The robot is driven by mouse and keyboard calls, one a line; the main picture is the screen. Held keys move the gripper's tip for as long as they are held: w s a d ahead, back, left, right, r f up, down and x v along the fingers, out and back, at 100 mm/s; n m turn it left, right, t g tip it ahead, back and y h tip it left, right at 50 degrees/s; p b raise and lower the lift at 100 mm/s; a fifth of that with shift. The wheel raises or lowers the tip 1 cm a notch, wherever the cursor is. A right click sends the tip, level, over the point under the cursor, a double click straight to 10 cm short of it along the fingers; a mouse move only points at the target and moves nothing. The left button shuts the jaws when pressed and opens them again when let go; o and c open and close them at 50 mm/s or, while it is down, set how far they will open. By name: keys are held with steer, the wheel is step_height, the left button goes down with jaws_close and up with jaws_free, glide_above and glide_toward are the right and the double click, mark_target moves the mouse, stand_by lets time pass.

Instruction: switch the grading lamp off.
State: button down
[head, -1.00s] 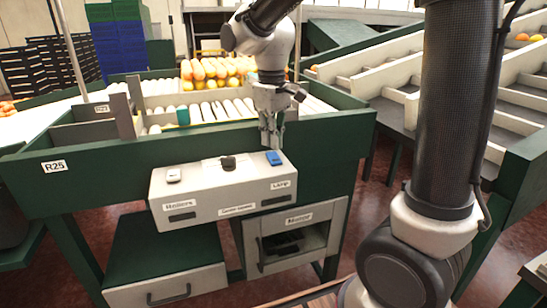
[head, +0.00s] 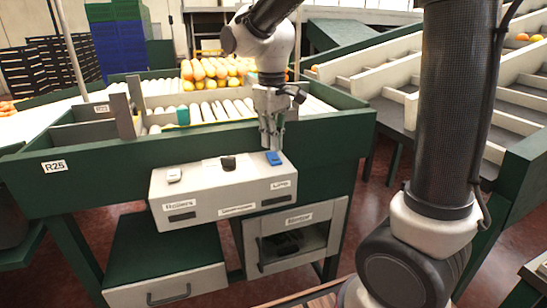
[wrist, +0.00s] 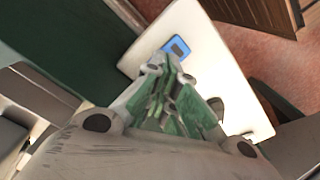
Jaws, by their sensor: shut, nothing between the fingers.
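The control box (head: 225,203) is pale grey and fixed to the front of the green sorting table. A blue rocker switch (head: 274,158) sits at the right end of its top, above a label that seems to read "Lamp". The switch also shows in the wrist view (wrist: 177,48), just beyond my fingertips. My gripper (head: 271,147) points down, shut and empty, with its tips close to the blue switch. I cannot tell whether they touch it. The wrist view shows my gripper (wrist: 163,75) with its fingers together.
A white switch (head: 173,174) and a dark knob (head: 228,163) share the box top. Below are a drawer (head: 165,288) and an open-fronted compartment (head: 296,238). Oranges (head: 215,70) lie on the rollers behind my gripper. Sloped chutes (head: 400,75) stand at the right.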

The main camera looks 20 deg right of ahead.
mark_target(280, 158)
steer(key=shift+f, duration=1)
stand_by(0.3)
steer(key=shift+r, duration=3.55)
steer(key=shift+w, duration=0.1)
steer(key=s+f, duration=0.1)
steer(key=s+d+f+m, duration=0.1)
steer(key=shift+s+d+f, duration=0.2)
steer(key=shift+s, duration=0.15)
steer(key=s+d+r+m+t, duration=0.1)
steer(key=s+d+m+t, duration=0.3)
steer(key=s+d, duration=0.9)
steer(key=s+m, duration=0.1)
steer(key=s, duration=0.2)
steer(key=shift+s+d+r, duration=0.25)
steer(key=shift+r, duration=0.15)
